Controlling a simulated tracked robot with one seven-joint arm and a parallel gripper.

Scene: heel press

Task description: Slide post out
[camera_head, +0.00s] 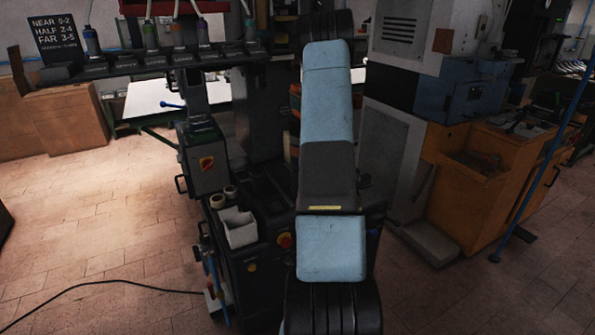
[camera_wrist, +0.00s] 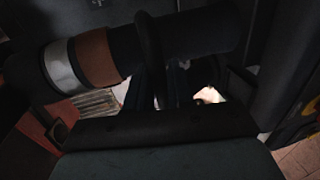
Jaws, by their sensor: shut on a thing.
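The post (camera_wrist: 185,38) shows in the wrist view as a dark, thick round bar lying across the upper part, tilted slightly up to the right. It carries a silver band (camera_wrist: 63,67) and a copper-brown band (camera_wrist: 97,58) on its left part. My gripper (camera_wrist: 158,75) is dark and reaches up from the lower middle. A dark curved finger crosses the front of the post, and the gripper is shut on it. The exact contact is lost in shadow. In the head view my own blue and black arm hides the gripper and the post.
A black press machine (camera_head: 205,165) with a tool rail (camera_head: 160,65) stands left of my arm. A white box (camera_head: 238,228) sits on its lower body. A blue and grey machine (camera_head: 465,95) and an orange cabinet (camera_head: 475,200) stand at right. The left floor is mostly clear, with a black cable.

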